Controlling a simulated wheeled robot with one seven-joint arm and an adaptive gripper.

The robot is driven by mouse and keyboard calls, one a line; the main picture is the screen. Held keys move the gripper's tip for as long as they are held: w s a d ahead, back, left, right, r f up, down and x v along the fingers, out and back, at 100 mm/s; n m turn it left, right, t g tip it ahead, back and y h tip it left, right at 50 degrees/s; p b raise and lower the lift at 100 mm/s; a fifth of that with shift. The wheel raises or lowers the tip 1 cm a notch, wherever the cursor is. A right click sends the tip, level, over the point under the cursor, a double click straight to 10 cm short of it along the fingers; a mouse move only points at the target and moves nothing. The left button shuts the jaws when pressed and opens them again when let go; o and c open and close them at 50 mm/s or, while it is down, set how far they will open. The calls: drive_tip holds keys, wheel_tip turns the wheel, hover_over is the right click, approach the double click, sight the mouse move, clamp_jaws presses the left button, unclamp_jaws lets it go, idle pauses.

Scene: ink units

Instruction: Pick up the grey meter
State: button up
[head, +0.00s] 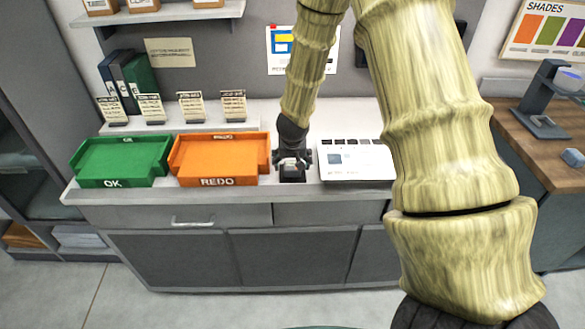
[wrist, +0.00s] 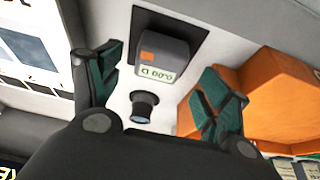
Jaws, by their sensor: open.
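The grey meter (wrist: 160,54) shows in the wrist view, with an orange square and a small display on its face and a dark round lens part (wrist: 143,105) near it. It sits on a black pad (wrist: 197,34) on the pale counter. My gripper (wrist: 164,82) is open, with its green-padded fingers to the left and right of the meter and lens part; I see no contact. In the head view my gripper (head: 292,163) is low over the counter, between the orange tray and the white board, and largely hides the meter.
The orange REDO tray (head: 219,181) stands close to the left of my gripper, with the green OK tray (head: 113,183) beyond it. A white board (head: 355,176) with dark swatches lies close to the right. Card stands (head: 191,110) and binders (head: 133,74) are behind.

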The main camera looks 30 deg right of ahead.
sight(293, 165)
drive_tip(key=shift+w+d+f, duration=0.1)
drive_tip(key=shift+d+f, duration=0.2)
drive_tip(key=shift+f, duration=0.35)
drive_tip(key=shift+p+x, duration=0.45)
drive_tip(key=shift+x, duration=0.55)
drive_tip(key=c, duration=1.1)
